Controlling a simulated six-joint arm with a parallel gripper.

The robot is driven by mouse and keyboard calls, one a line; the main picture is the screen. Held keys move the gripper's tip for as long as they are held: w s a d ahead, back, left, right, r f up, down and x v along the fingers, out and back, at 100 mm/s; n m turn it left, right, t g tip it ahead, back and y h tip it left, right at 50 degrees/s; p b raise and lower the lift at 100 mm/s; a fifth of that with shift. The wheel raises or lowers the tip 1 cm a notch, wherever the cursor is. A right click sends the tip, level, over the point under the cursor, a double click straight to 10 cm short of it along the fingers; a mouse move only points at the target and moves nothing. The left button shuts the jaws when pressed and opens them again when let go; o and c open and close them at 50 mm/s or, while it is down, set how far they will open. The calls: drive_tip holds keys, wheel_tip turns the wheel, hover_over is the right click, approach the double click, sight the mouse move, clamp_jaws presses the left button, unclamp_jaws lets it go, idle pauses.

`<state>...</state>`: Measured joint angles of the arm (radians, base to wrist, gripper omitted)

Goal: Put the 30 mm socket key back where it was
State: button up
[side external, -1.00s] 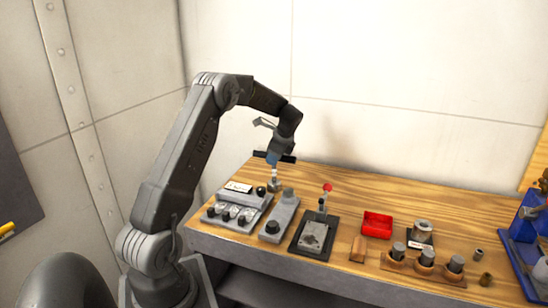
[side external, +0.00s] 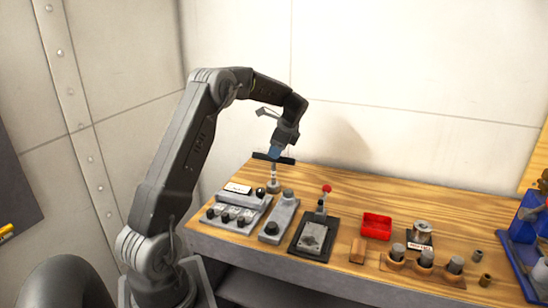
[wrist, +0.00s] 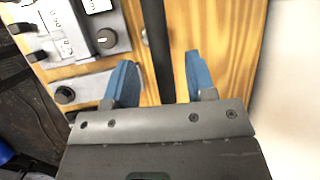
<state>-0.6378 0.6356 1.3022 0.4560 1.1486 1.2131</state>
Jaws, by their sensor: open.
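A T-shaped key with a dark crossbar (side external: 288,160) stands upright at the back left of the bench, and I take it to be the socket key. Its pale shaft runs down to a round grey seat (side external: 273,188); how its lower end sits there is too small to tell. My gripper (side external: 274,152) is above it, pointing down, with blue fingers at crossbar height. In the wrist view my gripper (wrist: 160,72) is open, and the dark crossbar (wrist: 154,40) runs through the gap between the fingers without visible grip. No size mark is readable.
Control boxes with knobs (side external: 235,212) and a grey block (side external: 279,220) stand close in front. To the right are a red-knobbed lever plate (side external: 315,238), a red tray (side external: 376,227), a wooden rack of sockets (side external: 425,269) and a blue stand (side external: 525,240). The wall is behind.

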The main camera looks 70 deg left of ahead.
drive_tip(key=v, duration=0.7)
drive_tip(key=s+d+r+n+t+h, duration=0.1)
drive_tip(key=s+d+r+n+t, duration=0.2)
drive_tip(key=d, duration=0.6)
drive_tip(key=s+d+r+t, duration=0.15)
drive_tip(key=d+r, duration=0.35)
drive_tip(key=d, duration=0.5)
drive_tip(key=s+d+f+n+t+h, duration=0.1)
drive_tip(key=s+d+f+n, duration=0.1)
drive_tip(key=s+d, duration=0.6)
drive_tip(key=s+d+f+n+t+h, duration=0.2)
drive_tip(key=s+d+n, duration=0.1)
drive_tip(key=s+d, duration=0.5)
drive_tip(key=shift+s+d+f+n, duration=0.3)
drive_tip(key=shift+s+d+f, duration=0.1)
drive_tip(key=shift+s, duration=0.3)
